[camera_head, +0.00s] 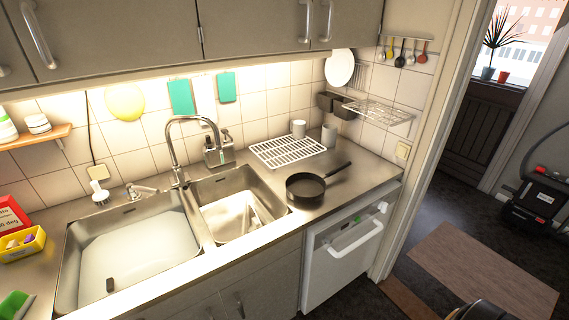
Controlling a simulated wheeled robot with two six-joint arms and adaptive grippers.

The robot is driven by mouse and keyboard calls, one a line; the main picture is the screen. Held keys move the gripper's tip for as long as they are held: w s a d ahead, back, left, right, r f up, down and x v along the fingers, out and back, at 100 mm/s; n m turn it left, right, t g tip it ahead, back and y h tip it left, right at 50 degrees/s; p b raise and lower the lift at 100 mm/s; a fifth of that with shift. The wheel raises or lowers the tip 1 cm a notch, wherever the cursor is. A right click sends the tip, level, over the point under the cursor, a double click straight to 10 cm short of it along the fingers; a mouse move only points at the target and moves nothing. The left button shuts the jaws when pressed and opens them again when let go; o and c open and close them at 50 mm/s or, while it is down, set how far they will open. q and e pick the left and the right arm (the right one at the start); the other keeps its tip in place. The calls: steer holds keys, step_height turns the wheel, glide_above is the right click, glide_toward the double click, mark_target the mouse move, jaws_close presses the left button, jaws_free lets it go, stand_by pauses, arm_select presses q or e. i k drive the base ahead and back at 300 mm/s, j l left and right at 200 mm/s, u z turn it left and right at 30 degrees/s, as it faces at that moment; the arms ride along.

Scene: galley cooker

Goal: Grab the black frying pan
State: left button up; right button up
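The black frying pan (305,189) stands upright on the metal counter, right of the small sink. Its handle (338,169) points to the back right, toward the wall. Nothing covers the pan. Neither of my grippers can be made out in the head view. A dark rounded shape at the bottom edge, right of centre, is cut off, and I cannot tell what it is.
A white drying rack (287,150) with two cups lies behind the pan. The small sink (240,208) and tall tap (180,150) are to its left. A white dishwasher (342,250) is below. A wire shelf (377,112) hangs on the wall. The counter right of the pan is clear.

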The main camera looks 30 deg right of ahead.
mark_target(301, 187)
steer(key=z, duration=1.2)
steer(key=i+l+u, duration=0.15)
steer(key=u, duration=0.25)
steer(key=i+l+u, duration=0.1)
steer(key=l+u, duration=0.15)
steer(key=u, duration=0.15)
steer(key=l+u, duration=0.2)
steer(key=u, duration=0.2)
steer(key=l+u, duration=0.35)
steer(key=i+j, duration=0.05)
